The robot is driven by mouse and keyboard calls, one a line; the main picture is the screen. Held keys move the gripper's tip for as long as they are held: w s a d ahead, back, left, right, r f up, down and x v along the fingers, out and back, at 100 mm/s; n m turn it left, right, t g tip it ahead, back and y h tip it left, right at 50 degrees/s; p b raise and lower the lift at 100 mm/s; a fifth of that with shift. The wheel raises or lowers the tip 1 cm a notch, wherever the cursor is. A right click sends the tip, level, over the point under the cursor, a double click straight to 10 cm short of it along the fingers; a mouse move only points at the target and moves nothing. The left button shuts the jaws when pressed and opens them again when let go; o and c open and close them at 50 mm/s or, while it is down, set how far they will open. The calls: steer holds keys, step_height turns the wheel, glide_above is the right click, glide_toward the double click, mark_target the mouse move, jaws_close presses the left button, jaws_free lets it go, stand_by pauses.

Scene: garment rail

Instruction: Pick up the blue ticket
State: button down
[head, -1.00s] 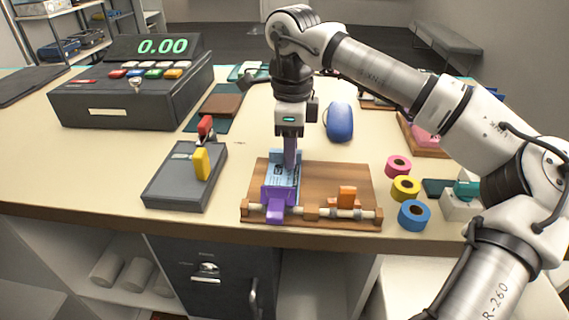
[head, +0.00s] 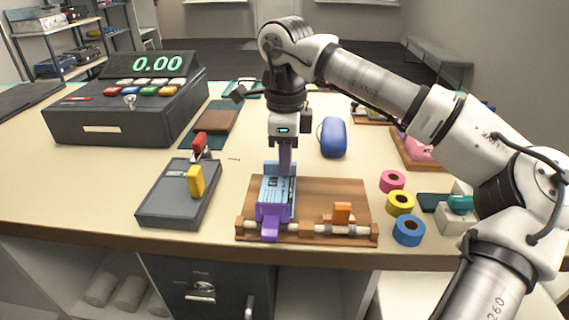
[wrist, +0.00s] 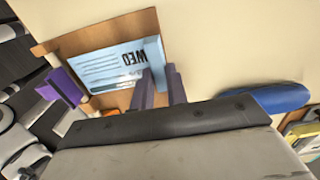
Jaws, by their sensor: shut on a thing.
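The blue ticket (head: 277,188) is light blue with dark print and stands above the wooden board, its lower end at a purple clip (head: 270,222) on the board's front rail. In the wrist view the ticket (wrist: 110,66) shows large dark letters, with a thicker pale blue strip at its right end. My gripper (head: 285,172) points down and is shut on the ticket at its upper end. The fingers (wrist: 159,88) also show in the wrist view at that strip. The purple clip (wrist: 62,87) is at the ticket's other end there; whether they touch is unclear.
The wooden board (head: 335,195) carries an orange clip (head: 343,213) on the rail. A grey box (head: 178,205) with yellow and red parts stands left. Tape rolls (head: 400,203) stand right. A blue case (head: 333,138) and a cash register (head: 125,110) are behind.

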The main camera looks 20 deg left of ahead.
step_height(320, 180, up, 24)
steer(key=p, duration=1)
steer(key=shift+p, duration=0.3)
steer(key=shift+f, duration=0.1)
